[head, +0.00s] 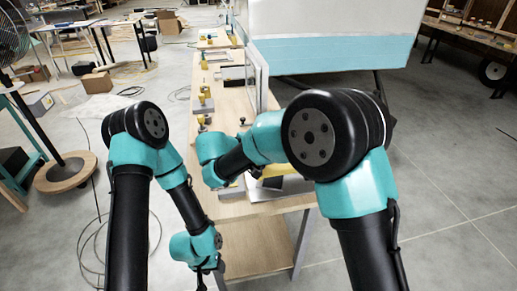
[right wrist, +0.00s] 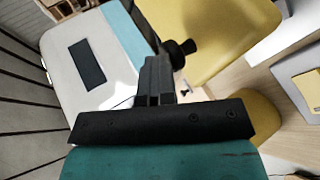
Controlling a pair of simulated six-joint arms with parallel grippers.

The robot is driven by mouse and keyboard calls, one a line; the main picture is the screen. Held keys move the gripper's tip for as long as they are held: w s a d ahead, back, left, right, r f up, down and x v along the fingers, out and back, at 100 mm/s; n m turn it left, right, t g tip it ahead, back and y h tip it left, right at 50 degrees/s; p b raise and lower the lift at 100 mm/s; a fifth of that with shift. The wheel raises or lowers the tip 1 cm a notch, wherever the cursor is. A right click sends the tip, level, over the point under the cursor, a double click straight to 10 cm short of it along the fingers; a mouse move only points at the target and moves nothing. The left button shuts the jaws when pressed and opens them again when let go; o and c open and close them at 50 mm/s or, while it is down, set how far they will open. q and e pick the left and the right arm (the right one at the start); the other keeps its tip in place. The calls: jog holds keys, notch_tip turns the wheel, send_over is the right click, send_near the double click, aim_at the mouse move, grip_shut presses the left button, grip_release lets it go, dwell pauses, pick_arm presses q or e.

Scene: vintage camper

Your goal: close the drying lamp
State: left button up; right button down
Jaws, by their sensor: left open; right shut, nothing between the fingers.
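A yellow piece (head: 277,171), which looks like part of the drying lamp, shows on the wooden bench behind my right arm. In the right wrist view, a large rounded yellow panel (right wrist: 225,35) with a black knob (right wrist: 183,48) at its edge fills the top right; I take it for the lamp. My right gripper (right wrist: 157,62) is shut and empty, its tips close to the knob; I cannot tell if they touch. My left gripper (head: 212,268) is low at the bench's near left edge, small and partly hidden, and away from the lamp.
The wooden bench (head: 232,122) runs away from me, with several yellow-topped items along it and an upright panel (head: 257,75) on its right side. A white and light-blue camper body (head: 335,55) stands behind to the right. The floor at right is clear.

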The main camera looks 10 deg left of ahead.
jog(key=shift+f, duration=0.25)
jog(key=r, duration=0.4)
jog(key=shift+s, duration=0.3)
jog(key=s+d+r, duration=0.1)
jog(key=s+d, duration=0.2)
jog(key=s, duration=1.2)
jog(key=shift+r, duration=0.25)
jog(key=s+d+f+m+g+y, duration=0.2)
jog(key=s+d+f+m+y, duration=0.1)
jog(key=d+f, duration=0.7)
jog(key=s+d+f+m+g+y, duration=0.3)
jog(key=d+f, duration=0.7)
jog(key=f, duration=0.6)
jog(key=s+d+f+m+g+y, duration=0.3)
jog(key=s+d+f+m+y, duration=0.1)
jog(key=d+f, duration=0.6)
notch_tip(320, 180, down, 3)
jog(key=shift+d+f+m+y, duration=0.2)
jog(key=shift+d+m+y, duration=0.1)
jog(key=shift+m+y, duration=0.55)
